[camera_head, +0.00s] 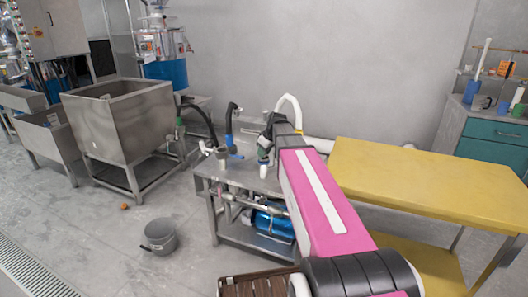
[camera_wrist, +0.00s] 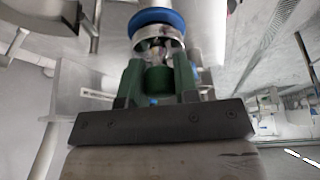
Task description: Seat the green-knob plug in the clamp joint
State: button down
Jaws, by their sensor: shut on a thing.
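In the wrist view my gripper (camera_wrist: 158,75) is shut on the green knob (camera_wrist: 158,80) of the plug, with one finger on each side. A metal collar (camera_wrist: 158,38) lies just beyond the knob, and a blue ring (camera_wrist: 157,18) beyond that. I cannot tell whether the collar is part of the clamp joint, or whether the plug is seated in it. In the head view my gripper (camera_head: 266,148) is low over the metal bench (camera_head: 245,182), at the far end of my pink arm. The plug is too small and covered there to make out.
A black hose with a blue fitting (camera_head: 229,130) stands on the bench left of my gripper. A white curved pipe (camera_head: 290,106) rises behind it. A yellow table (camera_head: 430,183) adjoins on the right. A grey bucket (camera_head: 160,236) stands on the floor at the left.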

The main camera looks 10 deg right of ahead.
jog(key=shift+f, duration=0.4)
jog(key=c, duration=0.8)
grip_release()
jog(key=shift+r, duration=0.1)
jog(key=v, duration=1)
jog(key=shift+s+r, duration=0.1)
jog(key=shift+r, duration=0.2)
